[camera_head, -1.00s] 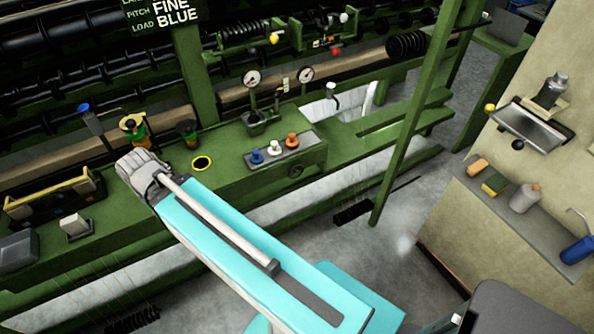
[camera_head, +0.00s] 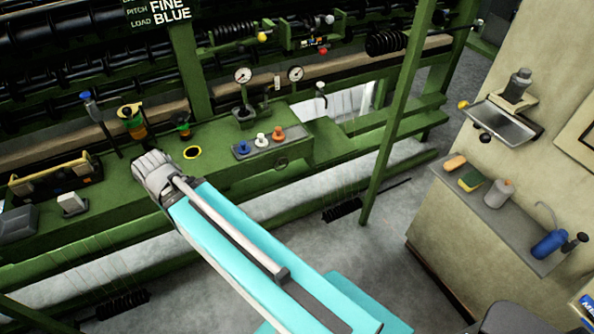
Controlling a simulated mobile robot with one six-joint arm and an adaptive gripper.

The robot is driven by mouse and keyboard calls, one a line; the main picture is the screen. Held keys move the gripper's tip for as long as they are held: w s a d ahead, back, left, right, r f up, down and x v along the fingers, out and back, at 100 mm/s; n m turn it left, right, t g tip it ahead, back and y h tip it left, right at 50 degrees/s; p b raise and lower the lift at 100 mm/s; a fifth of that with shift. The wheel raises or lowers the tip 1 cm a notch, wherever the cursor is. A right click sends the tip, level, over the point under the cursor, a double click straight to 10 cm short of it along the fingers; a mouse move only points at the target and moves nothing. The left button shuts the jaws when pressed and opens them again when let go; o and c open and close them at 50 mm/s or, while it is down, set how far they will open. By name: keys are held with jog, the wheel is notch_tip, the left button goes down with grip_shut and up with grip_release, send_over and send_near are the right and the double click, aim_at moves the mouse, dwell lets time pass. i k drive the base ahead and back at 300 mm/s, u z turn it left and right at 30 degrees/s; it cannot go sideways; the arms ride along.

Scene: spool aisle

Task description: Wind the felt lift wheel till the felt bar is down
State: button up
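My turquoise arm reaches over the green machine bench, and my grey gripper (camera_head: 152,170) is at its far end, at the bench's front edge. Its fingers are hidden or too small to read, so I cannot tell if it is open. A small dark round part (camera_head: 281,163) sits on the bench's front face, right of my gripper and apart from it; I cannot tell if it is the felt lift wheel. A brownish bar (camera_head: 345,68) runs along the machine behind the gauges. It may be the felt bar; its height against the rollers is unclear.
Blue, white and orange knobs (camera_head: 262,141) stand on the bench, with two gauges (camera_head: 243,75) behind. A green post (camera_head: 396,120) slants up at right. A wall shelf (camera_head: 497,210) holds bottles and sponges.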

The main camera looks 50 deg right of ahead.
aim_at(278, 160)
jog(key=u, duration=0.05)
jog(key=k, duration=1.75)
jog(key=z, duration=0.8)
jog(key=i, duration=1.65)
jog(key=u, duration=0.05)
